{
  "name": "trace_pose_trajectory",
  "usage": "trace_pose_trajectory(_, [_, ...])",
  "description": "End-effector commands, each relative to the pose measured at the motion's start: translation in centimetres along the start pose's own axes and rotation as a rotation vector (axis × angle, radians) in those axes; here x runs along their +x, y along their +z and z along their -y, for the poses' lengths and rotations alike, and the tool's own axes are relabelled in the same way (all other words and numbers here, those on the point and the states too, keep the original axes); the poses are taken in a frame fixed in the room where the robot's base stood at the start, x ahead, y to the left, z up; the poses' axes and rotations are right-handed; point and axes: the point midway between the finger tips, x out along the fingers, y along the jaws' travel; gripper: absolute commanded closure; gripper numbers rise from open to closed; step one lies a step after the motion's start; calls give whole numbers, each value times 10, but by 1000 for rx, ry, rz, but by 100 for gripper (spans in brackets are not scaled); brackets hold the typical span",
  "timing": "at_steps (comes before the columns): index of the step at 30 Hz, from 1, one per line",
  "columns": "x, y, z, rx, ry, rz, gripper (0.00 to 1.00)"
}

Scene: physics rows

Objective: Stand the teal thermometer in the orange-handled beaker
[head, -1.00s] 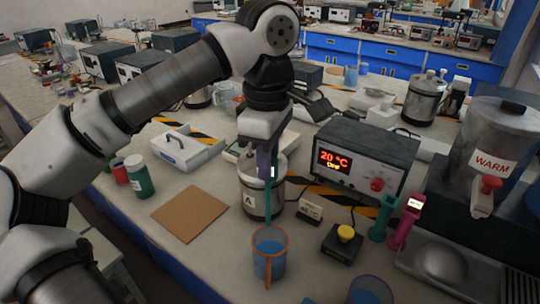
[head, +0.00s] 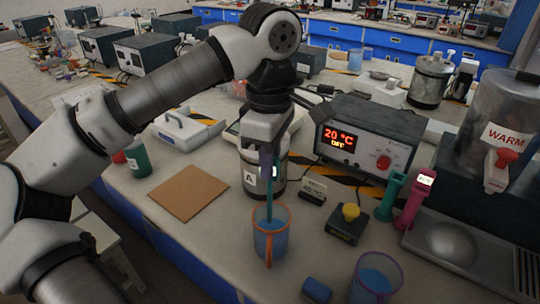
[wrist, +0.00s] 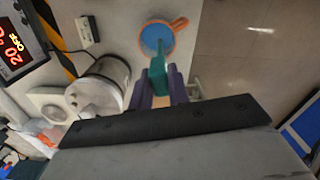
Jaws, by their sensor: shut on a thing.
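My gripper (head: 267,158) is shut on the upper part of the teal thermometer (head: 269,190) and holds it upright, point down. The orange-handled beaker (head: 270,240) stands on the bench directly below, with blue liquid in it. The thermometer's lower end overlaps the beaker's mouth and appears to be just inside the rim; whether it touches the bottom cannot be told. In the wrist view the thermometer (wrist: 158,80) runs from between the purple fingers (wrist: 160,88) toward the middle of the beaker (wrist: 157,38), whose orange handle points right.
A jar marked A (head: 250,178) stands close behind the beaker. A purple-rimmed beaker (head: 376,278), a blue block (head: 317,290) and a yellow-button box (head: 347,224) are to the right. A teal device (head: 390,196) and a pink one (head: 418,192) stand farther right. A brown mat (head: 188,193) lies left.

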Motion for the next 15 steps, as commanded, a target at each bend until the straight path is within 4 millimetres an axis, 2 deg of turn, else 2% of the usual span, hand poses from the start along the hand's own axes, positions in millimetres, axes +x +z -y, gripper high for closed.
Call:
trace_pose_trajectory(1, [7,0,0,0,0,0,100])
trace_pose_trajectory(15, [39,0,0,0,0,0,100])
